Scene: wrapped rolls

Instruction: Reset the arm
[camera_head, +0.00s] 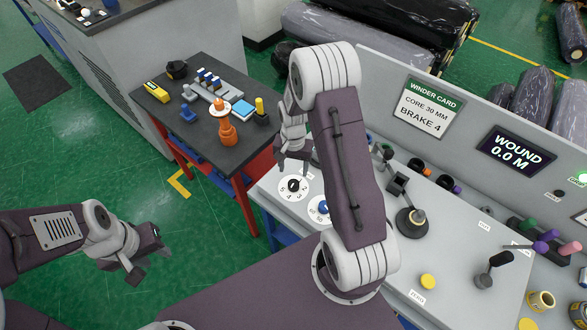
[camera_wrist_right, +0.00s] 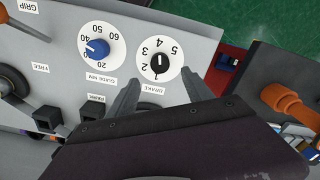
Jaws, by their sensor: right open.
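My right gripper (camera_head: 293,160) is open and empty above the left end of the grey control panel (camera_head: 272,207). In the right wrist view its fingers (camera_wrist_right: 165,95) are apart, on either side of the area just below the brake dial (camera_wrist_right: 160,60). The dial is a black knob on a white disc; its white mark seems to point up toward the 4. It also shows in the head view (camera_head: 293,187), below the gripper. My left gripper (camera_head: 150,258) is empty over the green floor at the lower left, with its fingers apart.
A blue guide knob (camera_wrist_right: 94,48) sits beside the brake dial. A dark table (camera_head: 190,135) with an orange tool (camera_head: 227,128) stands left of the panel. A winder card (camera_head: 430,108) reads brake 4. The display (camera_head: 516,152) reads wound 0.0 m. Levers (camera_head: 494,268) stand at right.

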